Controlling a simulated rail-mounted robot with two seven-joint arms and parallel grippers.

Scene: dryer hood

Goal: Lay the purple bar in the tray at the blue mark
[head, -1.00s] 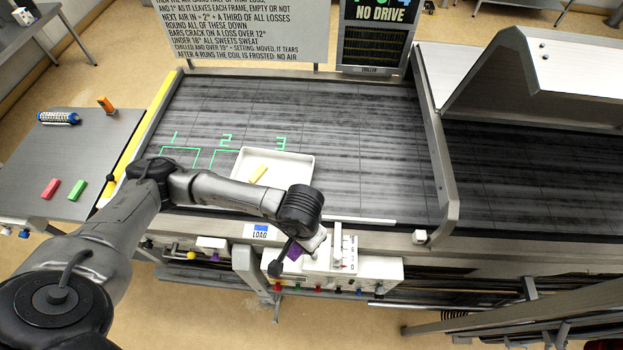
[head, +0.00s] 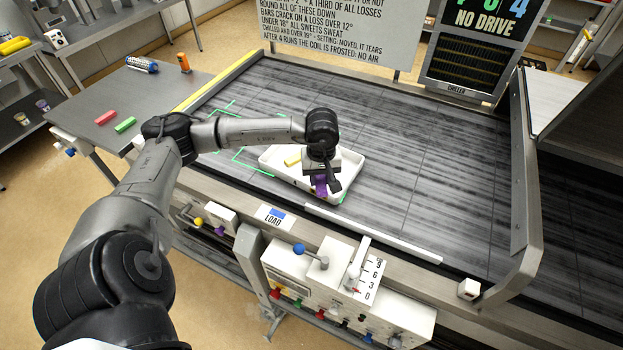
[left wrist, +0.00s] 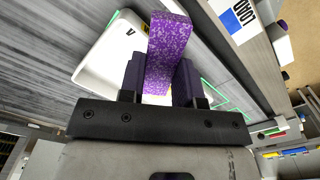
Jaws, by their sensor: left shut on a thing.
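My left gripper (head: 320,179) is shut on the purple bar (head: 321,188), over the right part of the white tray (head: 268,160). In the left wrist view the speckled purple bar (left wrist: 170,35) stands out between the two dark fingers (left wrist: 160,80), with the tray (left wrist: 95,65) behind it. I cannot tell whether the bar touches the tray floor. A yellow bar (head: 292,160) lies in the tray, left of the gripper. The blue mark (head: 277,213) is on the LOAD label at the belt's front edge, in front of the tray; it also shows in the left wrist view (left wrist: 234,22). My right gripper is out of view.
The dark belt (head: 400,150) carries green outlines. A side table (head: 150,95) at left holds a red bar (head: 105,117), a green bar (head: 125,124), an orange thing and a blue cylinder. A control box (head: 320,290) with knobs and a lever is in front. A chiller stands behind.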

